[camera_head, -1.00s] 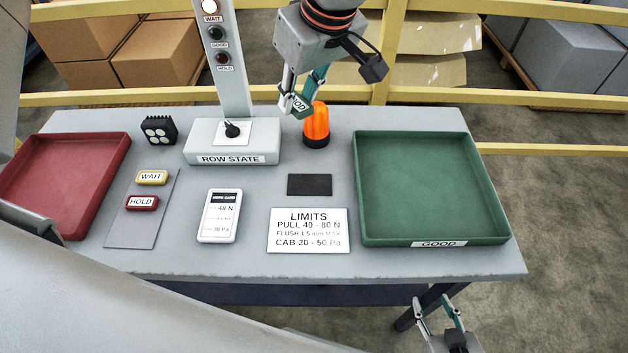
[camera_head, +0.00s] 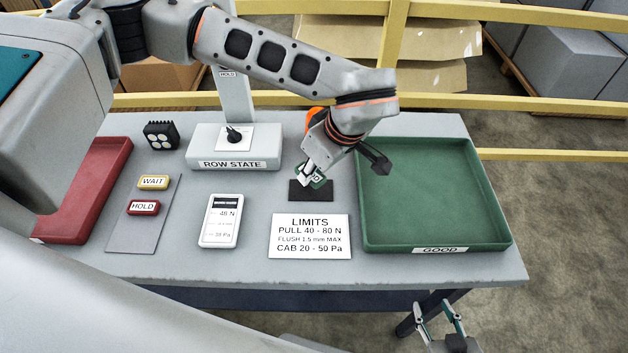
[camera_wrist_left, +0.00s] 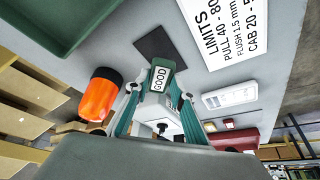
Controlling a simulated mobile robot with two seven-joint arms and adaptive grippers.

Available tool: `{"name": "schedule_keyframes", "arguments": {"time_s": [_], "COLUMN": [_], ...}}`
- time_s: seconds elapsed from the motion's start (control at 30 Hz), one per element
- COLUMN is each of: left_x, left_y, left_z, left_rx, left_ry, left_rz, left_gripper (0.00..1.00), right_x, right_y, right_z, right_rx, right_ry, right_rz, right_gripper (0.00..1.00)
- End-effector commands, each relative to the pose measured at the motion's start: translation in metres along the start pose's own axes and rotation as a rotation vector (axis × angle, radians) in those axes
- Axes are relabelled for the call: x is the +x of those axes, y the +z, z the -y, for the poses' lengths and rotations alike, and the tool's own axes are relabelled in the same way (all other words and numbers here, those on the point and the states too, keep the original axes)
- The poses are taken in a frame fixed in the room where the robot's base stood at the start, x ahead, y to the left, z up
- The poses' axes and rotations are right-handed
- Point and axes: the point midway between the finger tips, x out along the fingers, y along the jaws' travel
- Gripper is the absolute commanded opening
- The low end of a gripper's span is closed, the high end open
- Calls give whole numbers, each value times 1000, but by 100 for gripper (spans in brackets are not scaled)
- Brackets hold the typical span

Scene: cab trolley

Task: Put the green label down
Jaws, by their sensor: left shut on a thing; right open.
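The green label (camera_wrist_left: 161,78), marked GOOD, is held between the fingers of my left gripper (camera_wrist_left: 158,92). In the head view my left gripper (camera_head: 314,178) is above or at the black pad (camera_head: 311,193), with the label (camera_head: 320,180) partly hidden by the fingers. I cannot tell whether the label touches the pad. The pad (camera_wrist_left: 166,44) lies just past the label in the left wrist view. My right gripper (camera_head: 438,316) is open and empty, off the table's front edge.
The green tray (camera_head: 505,246) stands right of the pad and the LIMITS card (camera_head: 309,236) in front. The orange beacon (camera_wrist_left: 97,98) is close to my left gripper. The ROW STATE post base (camera_head: 205,150) stands left. WAIT (camera_head: 153,182) and HOLD (camera_head: 143,207) labels lie on a grey strip.

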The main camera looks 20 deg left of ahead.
Motion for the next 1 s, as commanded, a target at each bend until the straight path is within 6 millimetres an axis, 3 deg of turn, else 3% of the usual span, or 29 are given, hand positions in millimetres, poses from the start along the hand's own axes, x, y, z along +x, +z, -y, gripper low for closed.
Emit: {"name": "schedule_keyframes", "arguments": {"time_s": [0.4,0.8,0.83,0.87,1.0], "left_x": [37,43,42,42,42], "left_y": [16,18,18,18,17], "left_z": [0,0,0,0,0], "left_rx": [2,2,2,2,1], "left_ry": [-1,1,1,1,1], "left_rz": [1,-1,0,0,0], "left_gripper": [11,11,29,37,40], "right_x": [0,1,1,0,0], "right_y": [0,2,2,2,2], "right_z": [0,0,0,0,0], "right_rx": [0,1,1,1,1], "right_ry": [0,0,0,0,0], "right_rz": [0,2,2,1,1], "right_gripper": [40,40,40,40,40]}}
